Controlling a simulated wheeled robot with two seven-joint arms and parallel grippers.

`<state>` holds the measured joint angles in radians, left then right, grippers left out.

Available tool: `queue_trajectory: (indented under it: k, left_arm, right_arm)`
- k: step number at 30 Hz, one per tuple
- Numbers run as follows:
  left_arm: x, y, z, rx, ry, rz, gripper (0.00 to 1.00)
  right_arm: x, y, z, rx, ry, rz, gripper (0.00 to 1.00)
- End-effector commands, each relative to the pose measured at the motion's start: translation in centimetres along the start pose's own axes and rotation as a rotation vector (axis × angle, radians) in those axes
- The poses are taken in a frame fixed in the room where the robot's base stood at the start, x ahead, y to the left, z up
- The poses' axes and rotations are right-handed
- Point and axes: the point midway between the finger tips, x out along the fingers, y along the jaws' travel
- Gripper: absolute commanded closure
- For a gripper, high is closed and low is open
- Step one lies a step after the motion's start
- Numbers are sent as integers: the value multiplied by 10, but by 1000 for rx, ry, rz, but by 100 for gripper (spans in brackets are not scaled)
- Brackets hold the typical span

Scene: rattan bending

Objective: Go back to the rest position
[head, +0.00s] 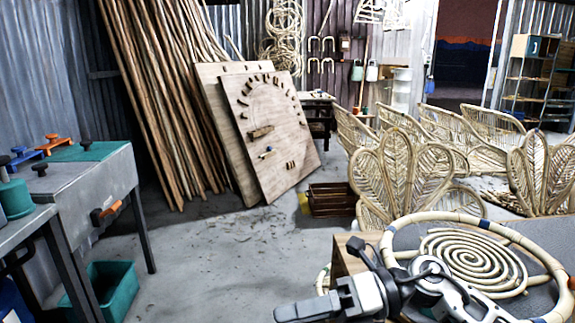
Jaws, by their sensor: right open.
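My right gripper (312,304) shows at the bottom of the head view, right of centre. It is open, with its grey fingers reaching to the left, and I see nothing between them. It is in front of the wooden edge of a work table (345,262) at the lower right. A rattan ring (398,234) with dark and coloured bands lies on that table around a flat rattan spiral (473,262). My right arm covers part of the ring's near side. My left gripper is not in view.
A grey bench (88,178) with clamps stands at the left, with a green bin (112,290) under it. Peg boards (268,135) and rattan poles (165,100) lean at the back. Rattan chairs (455,135) fill the right. The middle floor (225,250) is clear.

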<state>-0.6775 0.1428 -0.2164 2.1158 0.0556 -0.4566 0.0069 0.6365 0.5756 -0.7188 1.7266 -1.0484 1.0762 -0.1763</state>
Motion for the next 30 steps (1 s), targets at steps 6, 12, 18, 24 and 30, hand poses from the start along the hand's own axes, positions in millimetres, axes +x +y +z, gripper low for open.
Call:
queue_trajectory:
  k: [6,12,18,24,30]
  left_arm:
    - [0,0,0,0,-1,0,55]
    - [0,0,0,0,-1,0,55]
    - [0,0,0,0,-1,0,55]
    - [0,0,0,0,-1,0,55]
    - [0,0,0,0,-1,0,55]
  right_arm:
    - [-2,2,12,604,-646,410,55]
    - [-55,-82,-45,1319,-1223,571,55]
    - [-75,-142,-163,1919,-1603,565,55]
    - [-73,-153,-234,2216,-1755,520,55]
    - [-72,-153,-245,2261,-1774,512,55]
